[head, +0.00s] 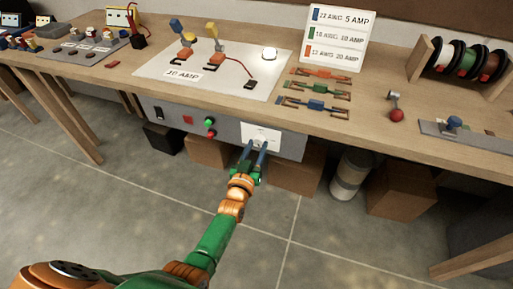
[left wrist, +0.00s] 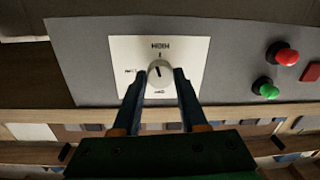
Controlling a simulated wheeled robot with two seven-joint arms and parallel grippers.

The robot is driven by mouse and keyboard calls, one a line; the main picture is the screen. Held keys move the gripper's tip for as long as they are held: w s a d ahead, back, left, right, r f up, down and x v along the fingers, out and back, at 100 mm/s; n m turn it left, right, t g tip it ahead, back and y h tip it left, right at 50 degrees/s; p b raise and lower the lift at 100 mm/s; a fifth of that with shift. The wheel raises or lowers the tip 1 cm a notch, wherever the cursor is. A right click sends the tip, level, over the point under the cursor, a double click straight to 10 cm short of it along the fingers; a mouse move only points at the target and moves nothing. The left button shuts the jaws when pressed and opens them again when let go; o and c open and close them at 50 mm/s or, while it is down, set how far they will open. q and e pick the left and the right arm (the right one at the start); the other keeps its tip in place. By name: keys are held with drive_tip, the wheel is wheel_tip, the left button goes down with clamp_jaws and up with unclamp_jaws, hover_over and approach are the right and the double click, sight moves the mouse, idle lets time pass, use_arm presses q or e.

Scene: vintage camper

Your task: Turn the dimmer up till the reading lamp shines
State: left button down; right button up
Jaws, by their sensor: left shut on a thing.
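The dimmer is a round pale knob (left wrist: 160,70) with a dark pointer line, on a white labelled plate (left wrist: 120,55). The plate (head: 262,131) is on the grey front panel below the bench top. My left gripper (head: 256,149) reaches up to it from below. In the left wrist view, its two blue fingers (left wrist: 161,79) stand on either side of the knob, shut on it. In the head view the fingers partly hide the knob. A white, bright round lamp (head: 269,54) stands on the pale board; I cannot tell surely whether it is lit. My right gripper is not in view.
A green button (head: 209,121), a red button (head: 211,133) and a black switch (head: 159,113) sit left of the plate. Fuses (head: 316,104) and a fuse chart (head: 336,38) are on the bench. Boxes (head: 296,178) and a white cylinder (head: 349,175) stand underneath.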

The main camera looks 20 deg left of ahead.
use_arm(q)
drive_tip(key=shift+m, duration=1.6)
drive_tip(key=shift+c, duration=2.2)
unclamp_jaws()
drive_tip(key=s+p, duration=0.1)
drive_tip(key=s, duration=0.6)
